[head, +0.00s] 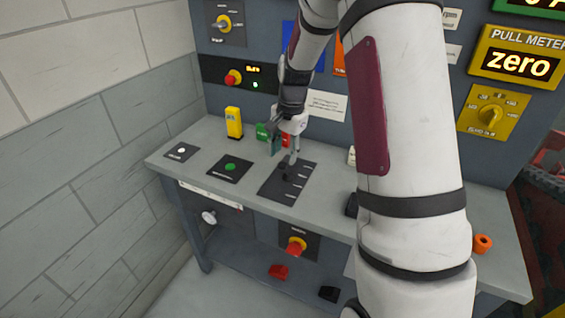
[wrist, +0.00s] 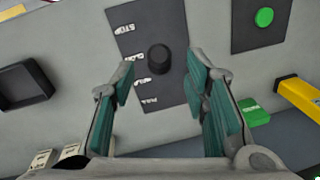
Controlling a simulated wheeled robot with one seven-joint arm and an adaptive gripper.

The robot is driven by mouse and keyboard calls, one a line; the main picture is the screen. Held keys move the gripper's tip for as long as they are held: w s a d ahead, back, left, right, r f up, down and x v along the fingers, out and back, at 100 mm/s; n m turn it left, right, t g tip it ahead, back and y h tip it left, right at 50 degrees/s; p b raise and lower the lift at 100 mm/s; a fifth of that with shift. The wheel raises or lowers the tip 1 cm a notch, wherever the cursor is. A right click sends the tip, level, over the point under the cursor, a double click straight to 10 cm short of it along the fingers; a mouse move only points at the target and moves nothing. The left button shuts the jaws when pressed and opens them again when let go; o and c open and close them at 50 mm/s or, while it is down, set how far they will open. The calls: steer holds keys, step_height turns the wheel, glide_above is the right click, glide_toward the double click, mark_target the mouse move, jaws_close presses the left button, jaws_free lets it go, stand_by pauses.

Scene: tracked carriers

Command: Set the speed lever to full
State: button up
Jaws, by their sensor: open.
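The speed lever shows as a round black knob (wrist: 159,58) on a dark panel (wrist: 178,98) with a row of white labels, the first reading STOP, in the wrist view. The knob sits near the middle labels; I cannot tell which exact mark it is at. In the head view the panel (head: 297,187) lies on the bench top, with the lever (head: 284,170) partly hidden under my gripper. My gripper (head: 288,152) is above the panel, pointing down. In the wrist view its open teal-padded fingers (wrist: 162,70) lie on either side of the knob, apparently not touching it.
A green button (head: 230,167) on its plate is left of the lever panel, with a yellow block (head: 234,122) behind it. A green block (wrist: 253,112) lies near the fingers. The upright back panel carries a red knob (head: 233,77) and a yellow pull meter (head: 517,60) reading zero.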

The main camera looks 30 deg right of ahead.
mark_target(283, 162)
steer(key=shift+w+a+f, duration=0.1)
steer(key=shift+w+f, duration=0.05)
steer(key=shift+f, duration=1.05)
steer(key=shift+w+f, duration=0.1)
steer(key=shift+f, duration=1.05)
jaws_close()
